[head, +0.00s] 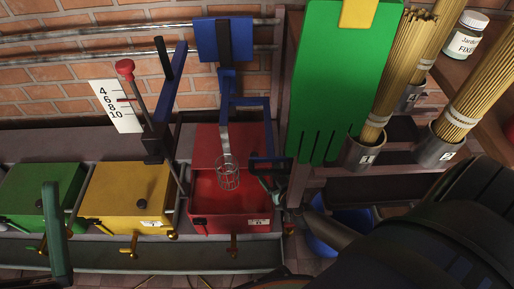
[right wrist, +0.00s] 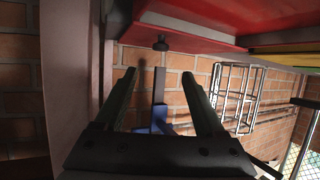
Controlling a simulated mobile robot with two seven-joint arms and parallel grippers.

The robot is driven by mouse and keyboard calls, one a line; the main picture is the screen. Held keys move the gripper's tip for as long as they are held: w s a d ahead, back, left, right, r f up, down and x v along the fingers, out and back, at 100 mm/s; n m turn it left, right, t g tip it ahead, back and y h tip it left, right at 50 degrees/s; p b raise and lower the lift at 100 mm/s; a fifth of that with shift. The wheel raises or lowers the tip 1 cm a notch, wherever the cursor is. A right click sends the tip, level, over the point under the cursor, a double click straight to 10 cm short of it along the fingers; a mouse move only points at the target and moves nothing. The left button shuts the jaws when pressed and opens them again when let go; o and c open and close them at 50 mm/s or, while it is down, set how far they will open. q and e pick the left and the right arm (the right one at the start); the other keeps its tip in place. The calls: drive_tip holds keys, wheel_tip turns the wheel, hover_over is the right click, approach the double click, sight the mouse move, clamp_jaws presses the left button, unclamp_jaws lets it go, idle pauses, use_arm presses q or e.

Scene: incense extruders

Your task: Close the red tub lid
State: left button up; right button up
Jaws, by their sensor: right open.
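The red tub (head: 255,222) stands open in the middle of the head view, its inside showing. Its red lid (head: 207,145) stands raised at the back of the tub. In the right wrist view, a red panel (right wrist: 205,20), apparently the lid, crosses the top, with a dark knob (right wrist: 160,44) on it. My right gripper (head: 264,180) is at the tub's right side, below the raised lid. In its wrist view the two fingers (right wrist: 162,82) are apart with nothing between them; the knob lies beyond their tips.
A wire basket (head: 228,176) hangs from a blue press frame (head: 262,103) over the red tub. A closed yellow tub (head: 115,190) and a green tub (head: 35,192) stand left. A green board (head: 325,80) and metal cups of incense sticks (head: 365,152) stand right, close to my right arm.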

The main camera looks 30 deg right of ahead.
sight(254, 156)
drive_tip(key=b+x, duration=0.1)
drive_tip(key=x, duration=0.2)
drive_tip(key=b+x, duration=0.2)
drive_tip(key=x, duration=0.1)
drive_tip(key=b+x, duration=0.2)
drive_tip(key=x, duration=0.1)
drive_tip(key=shift+w+f, duration=0.15)
drive_tip(key=shift+f, duration=0.2)
use_arm(q)
wheel_tip(254, 156, down, 7)
drive_tip(key=shift+d+m+g+b, duration=0.3)
drive_tip(key=shift+d, duration=0.1)
use_arm(e)
drive_tip(key=shift+w+f, duration=0.1)
drive_tip(key=shift+w, duration=0.65)
use_arm(q)
drive_tip(key=shift+w+r, duration=0.1)
use_arm(e)
clamp_jaws()
